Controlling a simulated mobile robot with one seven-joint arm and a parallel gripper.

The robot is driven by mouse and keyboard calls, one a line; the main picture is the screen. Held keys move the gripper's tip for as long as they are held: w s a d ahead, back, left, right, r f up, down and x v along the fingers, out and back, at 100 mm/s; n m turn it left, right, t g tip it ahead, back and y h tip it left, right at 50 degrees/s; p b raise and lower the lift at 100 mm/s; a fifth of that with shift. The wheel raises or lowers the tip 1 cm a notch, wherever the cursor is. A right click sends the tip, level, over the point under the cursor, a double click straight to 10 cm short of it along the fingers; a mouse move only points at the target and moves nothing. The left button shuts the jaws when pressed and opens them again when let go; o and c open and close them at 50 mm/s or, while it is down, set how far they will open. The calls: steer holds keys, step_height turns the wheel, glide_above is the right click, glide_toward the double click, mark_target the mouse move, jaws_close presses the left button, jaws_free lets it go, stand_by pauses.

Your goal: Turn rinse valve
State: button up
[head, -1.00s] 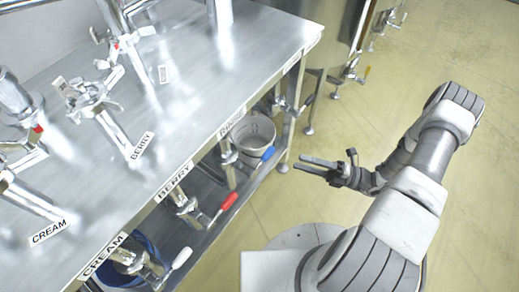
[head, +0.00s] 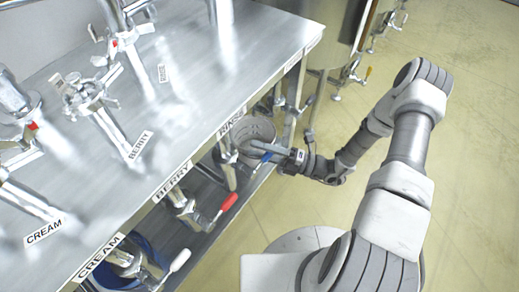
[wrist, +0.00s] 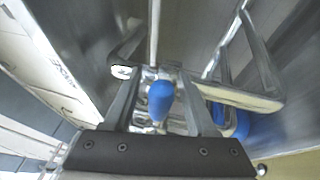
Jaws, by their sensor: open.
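The rinse valve's blue handle (head: 265,158) sits under the table edge below the RINSE label (head: 231,121), in front of a bucket. In the head view my gripper (head: 259,147) reaches in from the right and partly covers the handle. In the wrist view the blue handle (wrist: 160,100) shows between the two fingers of my gripper (wrist: 163,83), its rounded end toward the camera. The gripper is open, with a gap visible on each side of the handle. Metal valve parts show behind the handle.
The steel table (head: 185,90) with pipes and labels is on the left. Below it hang a red handle (head: 229,201) and a white handle (head: 180,260). The bucket (head: 255,131) stands close behind the gripper.

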jaws_close()
stand_by(1.4)
